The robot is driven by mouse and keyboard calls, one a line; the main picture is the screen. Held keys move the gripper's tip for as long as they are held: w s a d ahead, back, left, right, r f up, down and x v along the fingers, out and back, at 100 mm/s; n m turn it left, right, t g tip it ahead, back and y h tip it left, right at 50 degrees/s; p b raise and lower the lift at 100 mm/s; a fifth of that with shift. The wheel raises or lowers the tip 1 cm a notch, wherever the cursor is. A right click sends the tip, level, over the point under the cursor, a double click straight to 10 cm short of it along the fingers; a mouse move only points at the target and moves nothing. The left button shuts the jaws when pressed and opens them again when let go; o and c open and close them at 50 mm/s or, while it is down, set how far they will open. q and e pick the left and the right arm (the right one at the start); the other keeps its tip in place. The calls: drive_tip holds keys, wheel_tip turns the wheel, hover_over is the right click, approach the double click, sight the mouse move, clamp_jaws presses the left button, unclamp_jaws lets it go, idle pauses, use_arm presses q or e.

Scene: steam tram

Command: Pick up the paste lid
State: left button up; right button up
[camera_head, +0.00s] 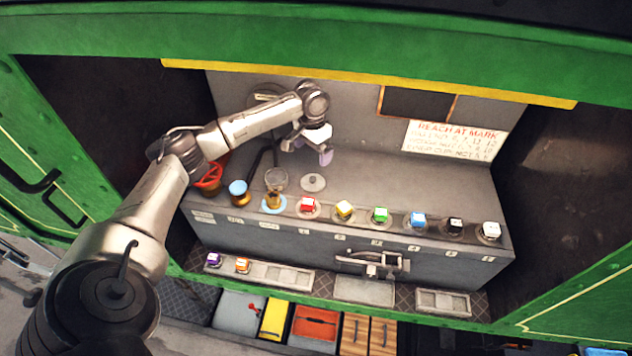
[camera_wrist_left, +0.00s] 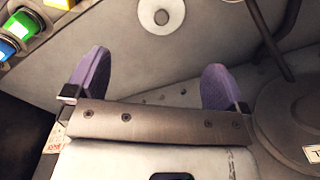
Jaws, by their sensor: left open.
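A pale grey round lid with a small centre knob (camera_head: 313,182), which I take to be the paste lid, lies flat on the grey counter. It also shows at the top of the left wrist view (camera_wrist_left: 161,13), beyond the fingertips. My left gripper (camera_head: 307,153) is above the rear of the counter, behind the lid and apart from it. Its two purple fingers are spread wide with nothing between them (camera_wrist_left: 157,70). My right gripper is in neither view.
A glass-like jar (camera_head: 276,180) stands left of the lid. A blue-topped pot (camera_head: 238,192) and a red wheel (camera_head: 208,177) are farther left. Several coloured cubes, including a red one (camera_head: 308,204), line the counter's front edge. The counter right of the lid is clear.

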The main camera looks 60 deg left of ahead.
use_arm(q)
drive_tip(key=p, duration=0.1)
hover_over(312, 178)
wheel_tip(312, 178, down, 8)
drive_tip(key=shift+s+d+r, duration=0.1)
drive_tip(key=shift+d+r, duration=0.05)
drive_tip(key=shift+r, duration=0.05)
drive_tip(key=shift+f+p, duration=0.35)
drive_tip(key=shift+f, duration=0.1)
wheel_tip(312, 178, down, 3)
drive_tip(key=shift+f+p, duration=0.15)
drive_tip(key=shift+p, duration=0.35)
drive_tip(key=shift+f, duration=0.5)
drive_tip(key=c, duration=0.8)
drive_tip(key=shift+o, duration=0.2)
